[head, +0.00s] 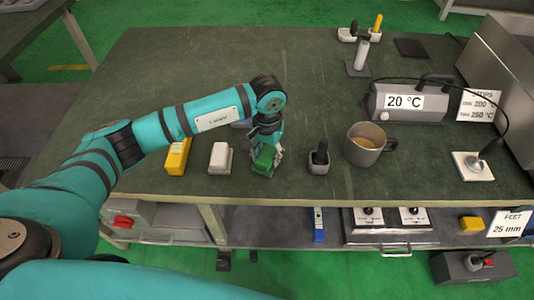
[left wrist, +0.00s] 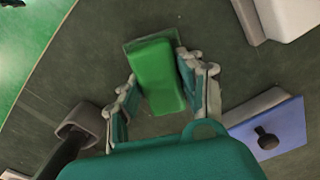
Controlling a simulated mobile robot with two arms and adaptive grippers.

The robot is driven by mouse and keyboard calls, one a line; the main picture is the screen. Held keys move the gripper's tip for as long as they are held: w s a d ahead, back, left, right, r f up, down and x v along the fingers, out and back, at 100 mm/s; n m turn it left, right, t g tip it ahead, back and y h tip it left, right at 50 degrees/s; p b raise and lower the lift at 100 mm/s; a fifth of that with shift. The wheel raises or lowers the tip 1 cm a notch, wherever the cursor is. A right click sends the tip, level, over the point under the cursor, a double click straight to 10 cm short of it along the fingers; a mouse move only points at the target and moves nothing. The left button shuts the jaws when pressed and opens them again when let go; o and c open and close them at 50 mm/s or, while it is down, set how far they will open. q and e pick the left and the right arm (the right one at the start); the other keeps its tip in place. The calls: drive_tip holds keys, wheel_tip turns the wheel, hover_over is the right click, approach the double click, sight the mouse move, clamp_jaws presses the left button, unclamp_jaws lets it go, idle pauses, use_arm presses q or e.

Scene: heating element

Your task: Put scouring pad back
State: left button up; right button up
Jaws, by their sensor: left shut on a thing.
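The scouring pad looks like a green block (head: 264,160) near the table's front edge, between a white block and a dark holder. My left gripper (head: 267,148) reaches down over it from the left and is shut on it. In the left wrist view the green pad (left wrist: 158,75) lies between the two fingers of my left gripper (left wrist: 165,88). A flat grey-green holder edge (left wrist: 140,42) shows around its far end. I cannot tell whether the pad rests in this holder or hangs just above it. My right gripper is not in view.
A white block (head: 220,156) and a yellow block (head: 176,160) stand left of the pad. Right of it are a dark holder (head: 319,166) with a black handle and a mug (head: 365,152). A heater (head: 405,103) reading 20 °C stands behind. The table's back left is clear.

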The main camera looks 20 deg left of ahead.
sight(267, 154)
use_arm(q)
drive_tip(key=shift+f, duration=0.1)
drive_tip(key=o, duration=1.1)
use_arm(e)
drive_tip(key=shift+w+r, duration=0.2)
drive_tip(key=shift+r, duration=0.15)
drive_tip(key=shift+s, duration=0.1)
use_arm(q)
drive_tip(key=shift+r, duration=0.3)
wheel_tip(267, 154, up, 12)
drive_tip(key=shift+f+p, duration=0.15)
drive_tip(key=shift+p, duration=0.15)
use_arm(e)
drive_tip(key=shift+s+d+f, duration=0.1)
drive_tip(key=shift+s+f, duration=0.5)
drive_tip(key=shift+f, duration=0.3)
